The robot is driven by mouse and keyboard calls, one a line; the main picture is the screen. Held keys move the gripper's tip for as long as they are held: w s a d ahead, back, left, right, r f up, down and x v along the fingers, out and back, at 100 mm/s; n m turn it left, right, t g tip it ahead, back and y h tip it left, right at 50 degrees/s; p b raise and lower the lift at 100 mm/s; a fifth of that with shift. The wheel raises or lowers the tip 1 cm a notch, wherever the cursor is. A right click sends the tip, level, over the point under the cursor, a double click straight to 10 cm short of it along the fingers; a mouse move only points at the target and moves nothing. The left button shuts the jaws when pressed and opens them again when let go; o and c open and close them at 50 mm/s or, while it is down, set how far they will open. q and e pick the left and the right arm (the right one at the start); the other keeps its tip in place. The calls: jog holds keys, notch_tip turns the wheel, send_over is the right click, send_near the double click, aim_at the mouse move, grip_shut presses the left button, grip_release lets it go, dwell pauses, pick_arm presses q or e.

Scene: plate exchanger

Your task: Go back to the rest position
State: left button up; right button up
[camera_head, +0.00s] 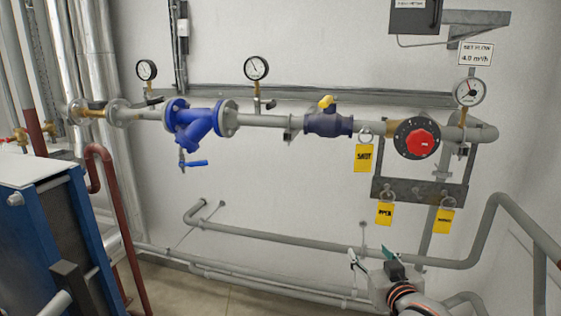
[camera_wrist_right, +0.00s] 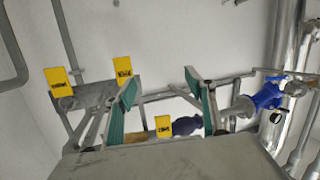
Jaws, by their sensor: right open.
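My right gripper (camera_head: 371,257) is low in the head view, in front of the wall and the lower grey pipe. Its fingers, with green pads, are spread and nothing is between them. The right wrist view shows the same open gripper (camera_wrist_right: 162,104), with the pipework and yellow tags beyond it. My left gripper is not in view.
Yellow tags (camera_head: 363,158) hang below. A blue-framed unit (camera_head: 88,222) stands left. Some floor (camera_head: 190,294) is bare.

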jog(key=s+f+n+g, duration=0.1)
jog(key=s+f, duration=0.5)
jog(key=f, duration=0.4)
jog(key=s+f+g, duration=0.2)
jog(key=s+f, duration=0.3)
jog(key=f, duration=0.5)
jog(key=s+f+g, duration=0.1)
jog(key=s+f, duration=0.6)
jog(key=s, duration=0.3)
jog(key=s+f+n+g+y, duration=0.1)
jog(key=s+f, duration=0.7)
jog(key=s, duration=0.2)
jog(key=shift+a+f+n, duration=0.2)
jog(key=shift+a+n, duration=0.1)
jog(key=shift+a, duration=0.1)
